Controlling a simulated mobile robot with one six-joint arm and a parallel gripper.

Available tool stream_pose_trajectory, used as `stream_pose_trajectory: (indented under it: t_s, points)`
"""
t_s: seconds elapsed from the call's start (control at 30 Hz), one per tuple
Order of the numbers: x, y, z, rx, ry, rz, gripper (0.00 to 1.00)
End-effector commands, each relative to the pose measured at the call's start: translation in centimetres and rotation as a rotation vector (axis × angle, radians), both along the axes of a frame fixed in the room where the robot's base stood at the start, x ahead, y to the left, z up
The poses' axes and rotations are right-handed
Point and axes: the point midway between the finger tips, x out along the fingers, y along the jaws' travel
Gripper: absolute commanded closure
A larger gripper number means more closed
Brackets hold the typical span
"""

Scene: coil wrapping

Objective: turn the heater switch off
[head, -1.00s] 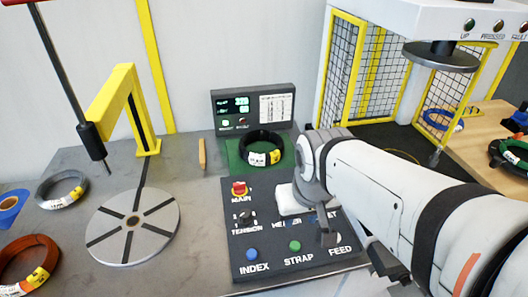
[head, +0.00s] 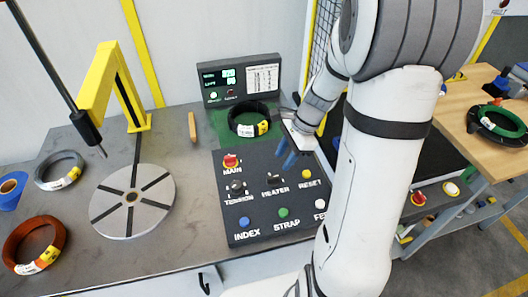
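The heater switch (head: 274,179) is a small dark switch above the HEATER label on the black control panel (head: 240,213). Which way its lever points is too small to tell. My gripper (head: 286,154) shows two blue fingers above the panel's far edge, up and slightly right of the heater switch. The fingers look apart from the switch, and nothing shows between them. Their exact gap is unclear at this angle.
Near the switch are the red MAIN knob (head: 231,161), TENSION knob (head: 237,187), yellow RESET button (head: 306,174), and blue INDEX button (head: 244,221). A black coil (head: 249,119) lies behind the panel. A turntable (head: 132,201) is at left.

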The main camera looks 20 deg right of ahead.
Motion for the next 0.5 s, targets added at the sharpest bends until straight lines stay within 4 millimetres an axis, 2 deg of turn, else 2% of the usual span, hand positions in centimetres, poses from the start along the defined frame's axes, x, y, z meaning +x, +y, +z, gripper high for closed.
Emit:
stream_pose_trajectory:
  t_s: [0.23,0.5]
  points:
    - [0.6,0.2,-1.9,0.022,0.036,-0.079,0.65]
    - [0.5,1.9,-6.0,0.02,0.037,-0.077,0.65]
